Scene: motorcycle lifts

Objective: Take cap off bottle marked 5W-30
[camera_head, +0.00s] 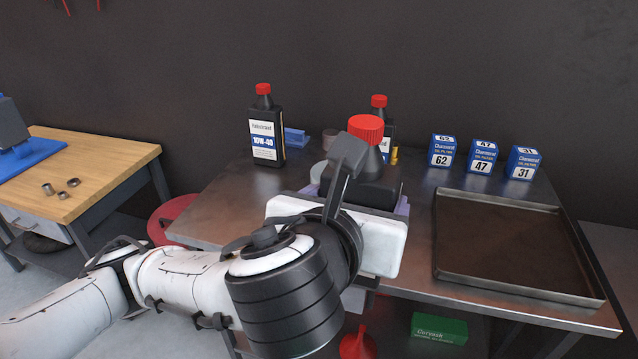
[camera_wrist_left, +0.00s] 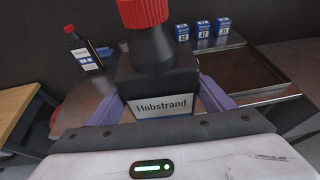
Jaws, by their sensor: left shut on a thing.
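A black bottle with a ribbed red cap (camera_head: 366,128) is between the fingers of my left gripper (camera_head: 357,196). In the left wrist view the purple fingers close on both sides of this bottle (camera_wrist_left: 158,82). Its label reads "Hobstrand"; the grade marking below is hidden. The red cap (camera_wrist_left: 142,12) is on the bottle. A second black bottle (camera_head: 267,135) with a red cap is labelled 10W-40 and stands at the back left of the metal table. A third red-capped bottle (camera_head: 379,101) stands behind the held one, its label mostly covered. My right gripper is not in view.
Blue-and-white boxes marked 62 (camera_head: 442,151), 47 (camera_head: 482,157) and 31 (camera_head: 524,163) stand at the back right. A shallow metal tray (camera_head: 437,243) lies in front of them. The left part of the metal table (camera_head: 225,203) is clear. A wooden bench (camera_head: 110,165) is at left.

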